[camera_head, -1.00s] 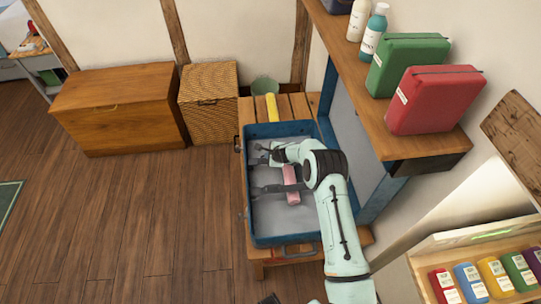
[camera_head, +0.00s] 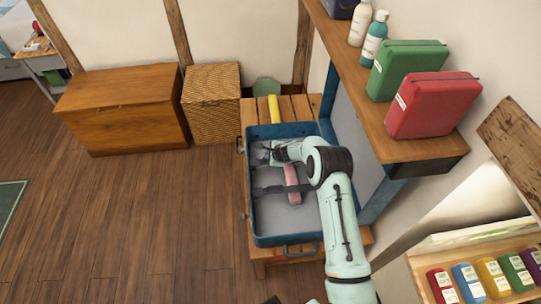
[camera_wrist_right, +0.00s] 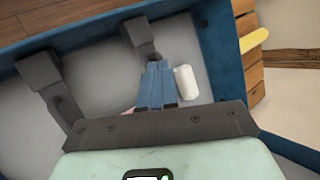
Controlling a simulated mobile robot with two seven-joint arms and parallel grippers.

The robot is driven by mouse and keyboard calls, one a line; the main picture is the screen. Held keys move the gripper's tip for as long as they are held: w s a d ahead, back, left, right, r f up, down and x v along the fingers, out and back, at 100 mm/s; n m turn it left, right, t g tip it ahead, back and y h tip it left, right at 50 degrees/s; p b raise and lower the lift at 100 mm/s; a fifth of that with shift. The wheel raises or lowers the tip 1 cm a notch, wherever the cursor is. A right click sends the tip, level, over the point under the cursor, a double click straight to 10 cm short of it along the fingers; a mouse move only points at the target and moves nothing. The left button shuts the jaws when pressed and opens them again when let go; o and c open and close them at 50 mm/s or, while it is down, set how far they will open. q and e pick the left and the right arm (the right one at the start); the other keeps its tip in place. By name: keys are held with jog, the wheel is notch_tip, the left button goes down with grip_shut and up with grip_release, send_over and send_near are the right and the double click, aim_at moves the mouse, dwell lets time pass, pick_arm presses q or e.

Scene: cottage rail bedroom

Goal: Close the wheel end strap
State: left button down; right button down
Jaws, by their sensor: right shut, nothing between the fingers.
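An open blue suitcase (camera_head: 254,215) with a grey lining lies on a slatted wooden bench. Two dark straps come from its left wall in the head view: the upper strap (camera_head: 261,155) and the lower strap (camera_head: 268,190). I cannot tell which is at the wheel end. Both also show in the wrist view, one near the fingertips (camera_wrist_right: 141,36) and one at the left (camera_wrist_right: 55,95). My right gripper (camera_head: 273,153) is shut and empty, low inside the case by the upper strap. Its fingertips (camera_wrist_right: 157,66) are close to that strap's free end; contact is unclear.
A pink roll (camera_head: 292,180) lies in the case, partly under the lower strap. A white roll (camera_wrist_right: 187,83) lies right of my fingers. The raised lid (camera_head: 345,130) and loaded shelf (camera_head: 425,150) bound the right side. The floor at left is clear.

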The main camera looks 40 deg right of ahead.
jog(key=s+a+r+b, duration=0.1)
jog(key=s+a+r, duration=0.2)
jog(key=r, duration=0.6)
jog(key=shift+s, duration=1.15)
jog(key=shift+a, duration=0.1)
